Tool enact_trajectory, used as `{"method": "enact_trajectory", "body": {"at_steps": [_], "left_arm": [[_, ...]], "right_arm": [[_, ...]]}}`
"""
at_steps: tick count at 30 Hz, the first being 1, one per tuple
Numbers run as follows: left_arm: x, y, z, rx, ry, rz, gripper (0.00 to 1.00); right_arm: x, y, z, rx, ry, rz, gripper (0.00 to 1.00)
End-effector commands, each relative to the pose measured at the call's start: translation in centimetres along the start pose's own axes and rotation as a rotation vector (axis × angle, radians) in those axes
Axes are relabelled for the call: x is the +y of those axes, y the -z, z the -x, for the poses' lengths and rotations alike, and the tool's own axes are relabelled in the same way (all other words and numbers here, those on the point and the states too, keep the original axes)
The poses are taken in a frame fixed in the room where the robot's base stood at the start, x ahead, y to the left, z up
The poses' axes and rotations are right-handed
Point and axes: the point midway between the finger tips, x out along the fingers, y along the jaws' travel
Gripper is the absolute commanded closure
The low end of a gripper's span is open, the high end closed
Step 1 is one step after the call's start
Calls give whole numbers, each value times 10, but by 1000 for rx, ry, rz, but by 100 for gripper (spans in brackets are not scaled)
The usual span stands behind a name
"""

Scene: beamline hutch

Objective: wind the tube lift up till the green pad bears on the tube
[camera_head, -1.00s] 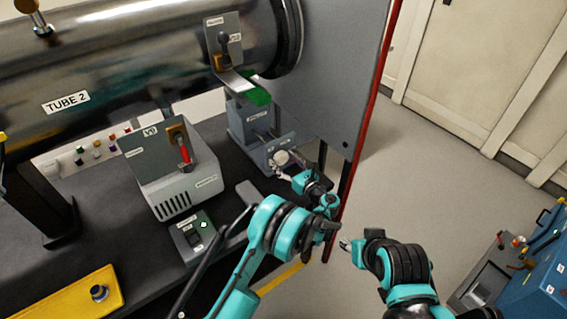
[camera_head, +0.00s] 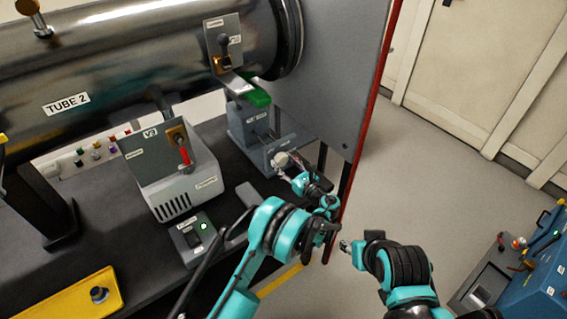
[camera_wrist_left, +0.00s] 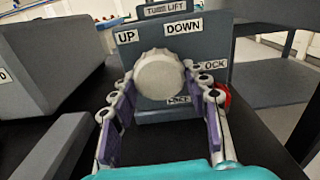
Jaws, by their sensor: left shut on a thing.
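The tube lift (camera_head: 247,128) stands on the dark bench under the right end of the steel tube (camera_head: 150,60). Its green pad (camera_head: 258,98) sits on top, just below the tube; I cannot tell whether they touch. In the left wrist view, the pale round knob (camera_wrist_left: 160,74) is on the lift's front panel (camera_wrist_left: 205,46), with UP and DOWN labels above it. My left gripper (camera_head: 281,165) is shut on the knob, one finger at each side; its fingers also show in the left wrist view (camera_wrist_left: 161,92). My right gripper (camera_head: 345,245) is away from the lift; its jaws are too small to judge.
A grey control box (camera_head: 175,170) with a red-handled lever stands left of the lift. A small switch box (camera_head: 193,238) is in front. A grey upright panel (camera_head: 315,75) with a red edge is to the right. A red part (camera_wrist_left: 225,96) shows beside the LOCK label.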

Motion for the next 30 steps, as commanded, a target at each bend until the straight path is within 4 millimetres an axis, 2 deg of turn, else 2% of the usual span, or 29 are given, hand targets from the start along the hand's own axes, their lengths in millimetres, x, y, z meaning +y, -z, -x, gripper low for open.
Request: {"method": "enact_trajectory", "body": {"at_steps": [30], "left_arm": [[-4, -2, 0, 1, 0, 948, 83]], "right_arm": [[0, 0, 0, 0, 0, 0, 60]]}}
